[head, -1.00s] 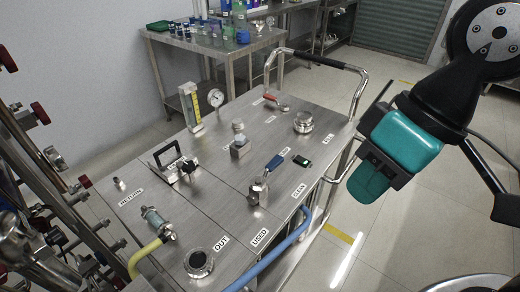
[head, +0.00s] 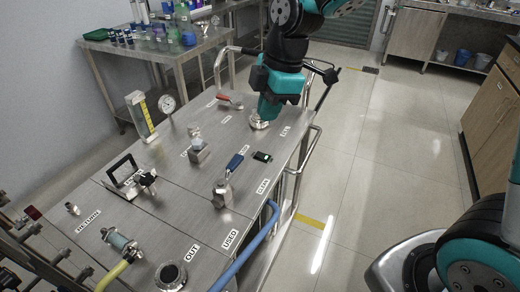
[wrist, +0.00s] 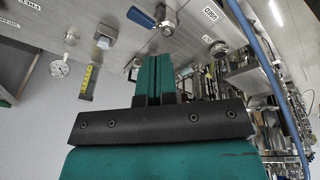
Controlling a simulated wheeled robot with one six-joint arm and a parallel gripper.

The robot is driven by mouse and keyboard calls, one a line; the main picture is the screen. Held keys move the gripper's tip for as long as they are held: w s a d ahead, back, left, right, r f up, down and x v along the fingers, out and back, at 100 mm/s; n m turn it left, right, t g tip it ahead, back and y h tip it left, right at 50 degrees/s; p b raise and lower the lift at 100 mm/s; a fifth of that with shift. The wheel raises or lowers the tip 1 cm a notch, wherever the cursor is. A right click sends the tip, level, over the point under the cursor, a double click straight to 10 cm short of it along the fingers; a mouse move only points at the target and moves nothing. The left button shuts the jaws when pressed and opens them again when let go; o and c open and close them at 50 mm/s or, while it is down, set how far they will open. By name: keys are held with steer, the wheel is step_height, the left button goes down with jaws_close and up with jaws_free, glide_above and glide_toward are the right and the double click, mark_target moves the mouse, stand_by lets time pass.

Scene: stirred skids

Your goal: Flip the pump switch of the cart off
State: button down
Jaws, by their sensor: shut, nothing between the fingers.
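The cart (head: 205,195) has a steel top with labelled fittings. A small black switch with a green lit part (head: 262,156) sits on it, right of the blue-handled valve (head: 232,165); I take it for the pump switch, though its label is too small to read. My teal gripper (head: 262,122) is shut and empty, pointing down beyond the switch and in front of the round metal cap, apart from the switch in the picture. In the wrist view the shut fingers (wrist: 160,60) point towards the cart top. I cannot make out the switch there.
A red-handled valve (head: 230,100), a gauge (head: 167,103) and a yellow-scaled sight tube (head: 140,115) stand on the far side. A blue hose (head: 245,250) runs along the right edge, near the cart's rail (head: 300,175). Open floor (head: 400,150) lies to the right.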

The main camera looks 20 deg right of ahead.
mark_target(259, 155)
steer(key=w+d+f+n+h, duration=0.1)
steer(key=w+d+f+n, duration=0.2)
steer(key=w+f+n, duration=0.5)
steer(key=w, duration=0.3)
steer(key=shift+w+d+f, duration=0.2)
steer(key=shift+w+d, duration=0.05)
steer(key=f, duration=0.4)
steer(key=f+p, duration=0.1)
steer(key=f, duration=0.4)
steer(key=w+a+f+p, duration=0.1)
steer(key=f, duration=0.4)
steer(key=shift+a, duration=0.1)
steer(key=shift+w, duration=0.1)
